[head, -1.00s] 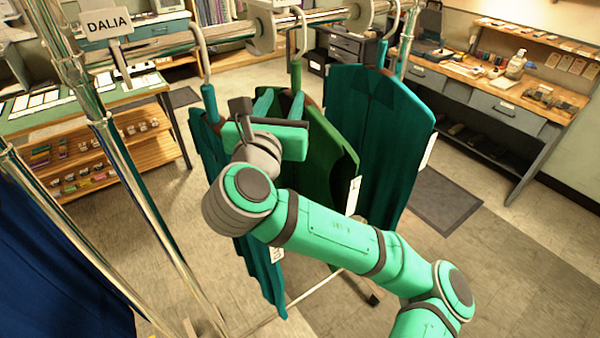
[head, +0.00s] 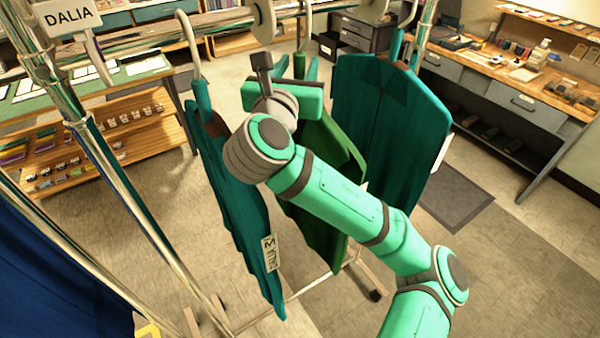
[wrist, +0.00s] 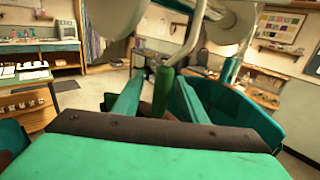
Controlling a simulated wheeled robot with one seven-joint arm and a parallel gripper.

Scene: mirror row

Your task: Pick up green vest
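The green vest (head: 319,235) hangs on a rail between two teal vests, partly hidden behind my arm in the head view. Its green hanger (head: 300,65) rises from the collar to a pale hook. My gripper (head: 297,70) is at the top of this vest, just below the rail. In the wrist view, my gripper (wrist: 161,80) has its two teal fingers apart, with the green hanger neck (wrist: 163,92) standing between them. Gaps show on both sides of the neck. The vest's body is hidden behind the gripper in the wrist view.
A teal vest (head: 230,190) hangs close on the left, another (head: 390,125) on the right. Chrome posts and a rail with a DALIA sign (head: 68,13) stand at left. A blue garment (head: 50,270) hangs at lower left. A workbench (head: 510,95) is at back right.

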